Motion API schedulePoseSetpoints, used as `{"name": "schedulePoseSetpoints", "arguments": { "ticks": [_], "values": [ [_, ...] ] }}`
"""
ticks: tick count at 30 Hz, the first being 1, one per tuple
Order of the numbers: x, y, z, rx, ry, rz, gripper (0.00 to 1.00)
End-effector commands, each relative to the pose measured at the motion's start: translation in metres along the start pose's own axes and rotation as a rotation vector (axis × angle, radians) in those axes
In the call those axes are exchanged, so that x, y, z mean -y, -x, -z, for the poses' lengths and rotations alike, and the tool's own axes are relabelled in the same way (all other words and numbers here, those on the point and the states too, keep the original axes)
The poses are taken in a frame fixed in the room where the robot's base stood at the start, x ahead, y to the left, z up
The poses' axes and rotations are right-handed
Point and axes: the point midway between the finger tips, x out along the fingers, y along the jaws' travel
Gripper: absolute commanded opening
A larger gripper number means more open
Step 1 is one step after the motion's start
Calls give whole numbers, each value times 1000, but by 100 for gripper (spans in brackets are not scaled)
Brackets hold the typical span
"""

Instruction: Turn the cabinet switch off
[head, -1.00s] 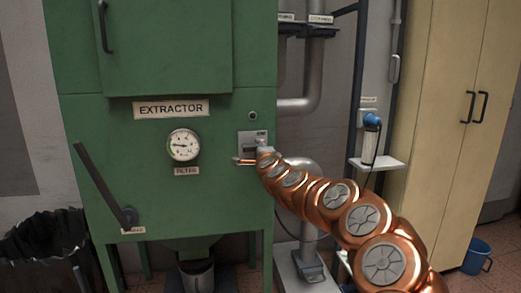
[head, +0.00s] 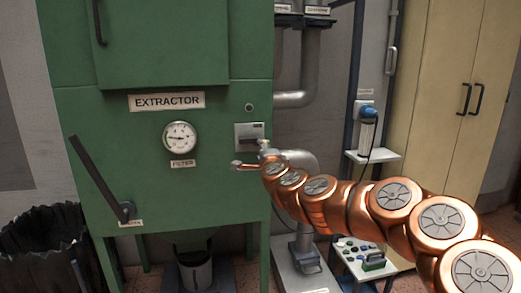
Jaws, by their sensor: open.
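The cabinet is the green extractor (head: 215,210) with an "EXTRACTOR" label on its front. Its switch (head: 243,130) is a grey plate near the front's right edge, with a dark handle (head: 252,141) that looks roughly horizontal. My gripper (head: 249,155) is open and empty, just below and in front of the plate. One finger points left under the plate, and the other is by its lower right corner. I cannot tell whether a finger touches the handle. Most of the handle shows.
A round gauge (head: 180,137) sits left of the switch, and a long dark lever (head: 97,172) is lower left. Grey pipes (head: 297,98) and a small shelf (head: 372,156) stand to the right. A low stand (head: 352,262) with small items is beneath my arm.

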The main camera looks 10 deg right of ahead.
Motion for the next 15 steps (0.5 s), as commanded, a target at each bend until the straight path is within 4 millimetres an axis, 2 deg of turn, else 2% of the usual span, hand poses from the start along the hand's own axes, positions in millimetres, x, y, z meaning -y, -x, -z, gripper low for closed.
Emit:
{"name": "schedulePoseSetpoints", "arguments": {
  "ticks": [6,15],
  "values": [
    [-1,9,0,0,1,-1,44],
    [-1,10,0,0,1,-1,44]
  ]
}}
